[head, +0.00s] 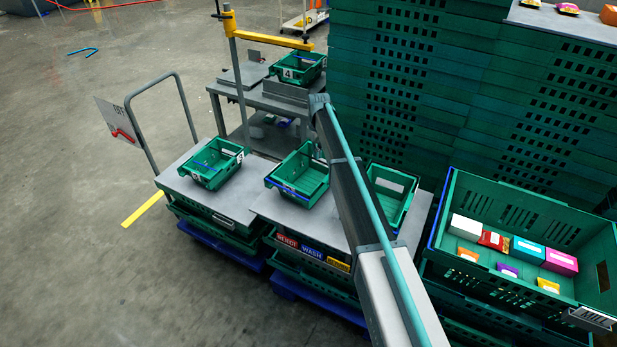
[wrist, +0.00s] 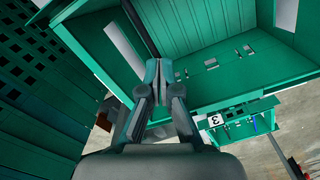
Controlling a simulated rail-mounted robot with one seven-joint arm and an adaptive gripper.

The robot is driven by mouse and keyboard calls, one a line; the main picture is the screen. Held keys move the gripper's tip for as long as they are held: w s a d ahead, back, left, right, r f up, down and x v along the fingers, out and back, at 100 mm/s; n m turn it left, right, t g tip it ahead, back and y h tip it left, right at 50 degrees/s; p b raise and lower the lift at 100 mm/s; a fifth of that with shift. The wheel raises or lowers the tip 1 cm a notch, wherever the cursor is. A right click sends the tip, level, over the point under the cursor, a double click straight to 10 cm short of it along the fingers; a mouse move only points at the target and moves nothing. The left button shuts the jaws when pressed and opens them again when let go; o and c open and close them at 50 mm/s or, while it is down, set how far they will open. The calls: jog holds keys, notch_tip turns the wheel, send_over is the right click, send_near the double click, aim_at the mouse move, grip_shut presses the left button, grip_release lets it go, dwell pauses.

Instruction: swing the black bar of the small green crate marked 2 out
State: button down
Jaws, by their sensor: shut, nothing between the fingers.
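A small green crate fills the top of the wrist view (wrist: 205,42); no number on it is readable there.
A small green crate (head: 205,172) stands at the left, another (head: 404,204) right of my arm. The crate marked 4 (head: 312,70) is at the back. A tall crate stack (head: 400,110) rises behind. A crate marked 3 (wrist: 238,112) shows beyond the gripper.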

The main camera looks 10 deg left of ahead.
jog(key=shift+f, duration=0.5)
jog(key=shift+r, duration=0.2)
jog(key=shift+s+a, duration=0.1)
jog(key=shift+s, duration=0.05)
dwell(0.5)
jog(key=shift+s+a, duration=0.25)
jog(key=shift+s, duration=0.25)
jog(key=shift+s+a, duration=0.25)
jog(key=shift+s, duration=0.25)
jog(key=shift+f, duration=0.15)
jog(key=shift+f+b, duration=0.6)
jog(key=shift+f, duration=0.55)
jog(key=shift+w+d, duration=0.15)
jog(key=shift+w, duration=0.1)
